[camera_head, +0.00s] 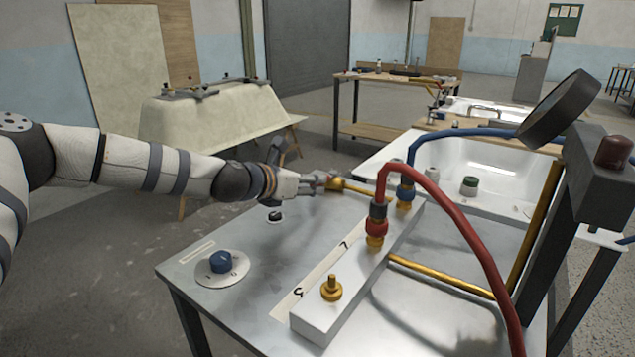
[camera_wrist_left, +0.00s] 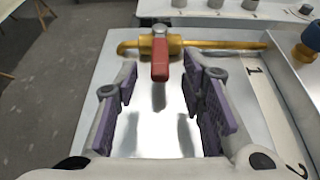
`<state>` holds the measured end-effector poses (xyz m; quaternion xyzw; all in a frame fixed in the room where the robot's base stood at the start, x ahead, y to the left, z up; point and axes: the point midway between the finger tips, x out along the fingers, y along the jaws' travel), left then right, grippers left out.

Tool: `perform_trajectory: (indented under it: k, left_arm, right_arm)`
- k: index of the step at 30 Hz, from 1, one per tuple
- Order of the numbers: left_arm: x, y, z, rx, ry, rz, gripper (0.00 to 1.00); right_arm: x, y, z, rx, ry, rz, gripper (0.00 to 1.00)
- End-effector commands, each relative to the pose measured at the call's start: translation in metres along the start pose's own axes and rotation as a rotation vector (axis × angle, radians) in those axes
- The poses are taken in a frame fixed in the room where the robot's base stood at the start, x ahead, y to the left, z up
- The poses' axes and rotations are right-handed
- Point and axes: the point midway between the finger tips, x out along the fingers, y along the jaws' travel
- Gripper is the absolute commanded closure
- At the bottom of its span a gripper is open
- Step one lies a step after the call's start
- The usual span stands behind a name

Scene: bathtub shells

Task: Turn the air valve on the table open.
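The air valve is a brass body on a brass pipe (camera_wrist_left: 215,44) with a red lever (camera_wrist_left: 160,60). In the left wrist view the lever points toward me, crosswise to the pipe. In the head view the brass valve body (camera_head: 345,186) shows at the far side of the metal table (camera_head: 255,300), and its lever is partly hidden by my gripper. My left gripper (camera_wrist_left: 165,100) is open and empty, its two purple-padded fingers apart; the lever's end lies ahead, between their lines, with no visible contact. It shows in the head view (camera_head: 318,182) just left of the valve. My right gripper is not in view.
A white manifold block (camera_head: 325,310) with a red hose (camera_head: 455,215) and a blue hose (camera_head: 470,132) stands right of the gripper. A dark post (camera_head: 600,190) rises at right. The table's middle is mostly clear.

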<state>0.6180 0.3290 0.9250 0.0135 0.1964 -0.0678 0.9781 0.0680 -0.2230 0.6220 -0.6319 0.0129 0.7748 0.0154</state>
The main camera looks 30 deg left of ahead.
Motion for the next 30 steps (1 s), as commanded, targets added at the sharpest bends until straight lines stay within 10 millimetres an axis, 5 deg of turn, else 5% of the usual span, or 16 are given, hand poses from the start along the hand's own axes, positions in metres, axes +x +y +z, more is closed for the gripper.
perform_trajectory:
  k: [4, 14, 19, 30]
  left_arm:
    - [0.024, 0.000, -0.005, 0.001, 0.006, 0.000, 0.63]
    - [0.027, 0.000, 0.002, 0.000, -0.003, -0.001, 0.63]
    - [0.027, 0.000, 0.002, 0.000, -0.003, -0.001, 1.00]
    - [0.033, 0.002, 0.000, 0.008, 0.001, -0.018, 1.00]
  right_arm:
    - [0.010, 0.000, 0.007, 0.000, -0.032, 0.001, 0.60]
    - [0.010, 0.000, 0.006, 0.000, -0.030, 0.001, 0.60]
    - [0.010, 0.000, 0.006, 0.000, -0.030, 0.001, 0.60]
    - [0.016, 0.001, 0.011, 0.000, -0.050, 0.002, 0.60]
